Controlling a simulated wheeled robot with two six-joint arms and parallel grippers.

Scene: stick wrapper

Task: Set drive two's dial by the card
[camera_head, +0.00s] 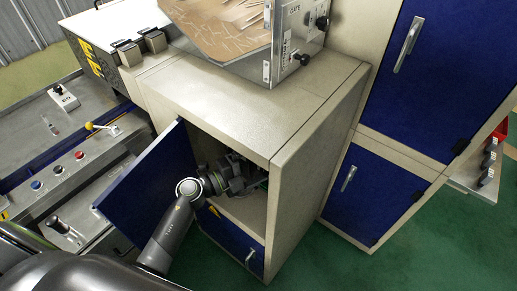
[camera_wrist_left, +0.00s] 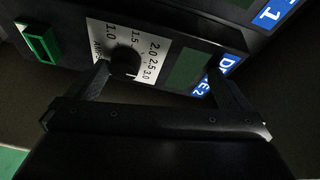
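Drive two (camera_wrist_left: 203,85) shows in the left wrist view as a dark unit with a blue "DRIVE 2" label, partly behind a finger. Its black dial (camera_wrist_left: 124,60) sits on a white scale plate marked 1.0 to 3.0; I cannot read its setting clearly. My left gripper (camera_wrist_left: 160,72) is open, with one finger close beside the dial and the other well to its right. I cannot tell whether the near finger touches it. In the head view my left gripper (camera_head: 252,180) is inside the open cabinet. No card is identifiable. My right gripper is not in view.
Another drive labelled 1 (camera_wrist_left: 272,12) adjoins drive two. A green-framed switch (camera_wrist_left: 38,42) is left of the scale. The cabinet's blue door (camera_head: 145,185) stands open left of my arm. The cabinet side wall (camera_head: 310,160) bounds the right. Green floor (camera_head: 345,262) is clear at lower right.

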